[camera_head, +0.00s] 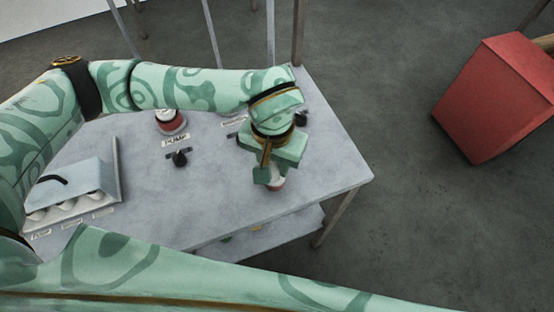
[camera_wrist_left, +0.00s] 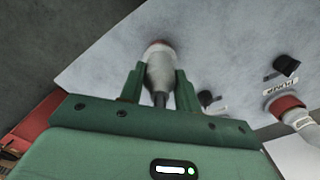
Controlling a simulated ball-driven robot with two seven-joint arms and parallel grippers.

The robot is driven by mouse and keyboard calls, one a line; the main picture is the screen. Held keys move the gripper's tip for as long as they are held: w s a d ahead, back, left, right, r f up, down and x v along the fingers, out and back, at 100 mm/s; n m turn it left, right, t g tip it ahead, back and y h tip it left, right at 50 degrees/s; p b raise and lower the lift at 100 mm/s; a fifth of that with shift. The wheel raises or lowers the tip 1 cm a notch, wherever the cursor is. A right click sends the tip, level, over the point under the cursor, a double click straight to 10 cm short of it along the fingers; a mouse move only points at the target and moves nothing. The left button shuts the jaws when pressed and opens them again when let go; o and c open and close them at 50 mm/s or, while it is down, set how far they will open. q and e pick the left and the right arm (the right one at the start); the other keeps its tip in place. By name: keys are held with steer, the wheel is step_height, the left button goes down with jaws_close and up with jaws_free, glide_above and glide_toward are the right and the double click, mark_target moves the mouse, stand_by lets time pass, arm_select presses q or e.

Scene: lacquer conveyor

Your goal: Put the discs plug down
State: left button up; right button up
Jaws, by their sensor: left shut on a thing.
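My left gripper (camera_head: 268,178) is over the right part of the grey table. It is shut on a white plug with a red end (camera_head: 277,184), mostly hidden by the fingers in the head view. In the left wrist view the plug (camera_wrist_left: 160,70) sits between both fingers of the gripper (camera_wrist_left: 160,85), its red end pointing away toward the table top. I cannot tell whether it touches the table. No lettering for "discs" is readable on it. My right gripper is not in view.
A similar red and white plug (camera_head: 170,122) stands by the PUMP label (camera_head: 176,141) and a black switch (camera_head: 180,158). Another black switch (camera_head: 301,118) is behind my wrist. A grey sloped box (camera_head: 85,182) is at left. The table's front right is bare. A red box (camera_head: 495,95) stands beyond.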

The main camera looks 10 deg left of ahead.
arm_select(q)
steer(key=shift+s+d+r, duration=0.1)
steer(key=shift+s+d, duration=0.05)
steer(key=shift+d, duration=0.1)
steer(key=shift+a, duration=0.3)
steer(key=o, duration=1.1)
steer(key=shift+d, duration=0.1)
steer(key=shift+c, duration=0.2)
step_height(320, 180, up, 12)
steer(key=p, duration=0.2)
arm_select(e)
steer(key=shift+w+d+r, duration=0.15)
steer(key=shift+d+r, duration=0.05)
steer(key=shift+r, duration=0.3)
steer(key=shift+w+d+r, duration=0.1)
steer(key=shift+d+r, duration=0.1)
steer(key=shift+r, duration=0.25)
